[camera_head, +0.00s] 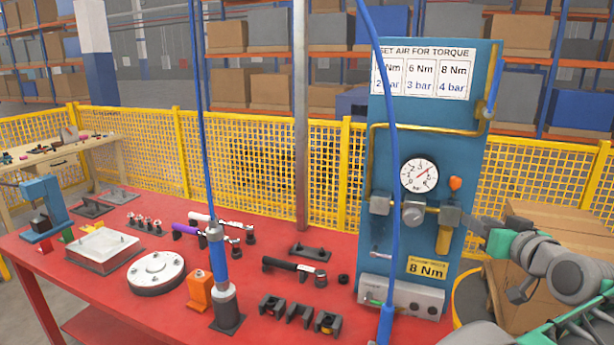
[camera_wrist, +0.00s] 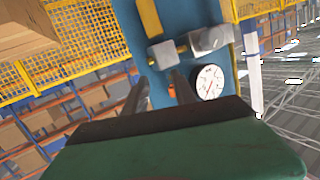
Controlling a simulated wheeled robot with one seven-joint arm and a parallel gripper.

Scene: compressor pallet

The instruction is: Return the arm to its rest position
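My arm enters at the right of the head view. My gripper (camera_head: 476,224) is beside the right edge of the blue air panel (camera_head: 470,130), close to the valve fittings. I cannot tell from these views whether a finger touches the panel.
The red bench (camera_head: 190,325) holds a blue torque tool (camera_head: 217,262) on a hose, a white round flange (camera_head: 156,272) and several small tools. Cardboard boxes (camera_head: 550,225) stand behind my arm. Yellow mesh fence (camera_head: 260,160) runs behind the bench. A blue hose (camera_head: 392,130) hangs before the panel.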

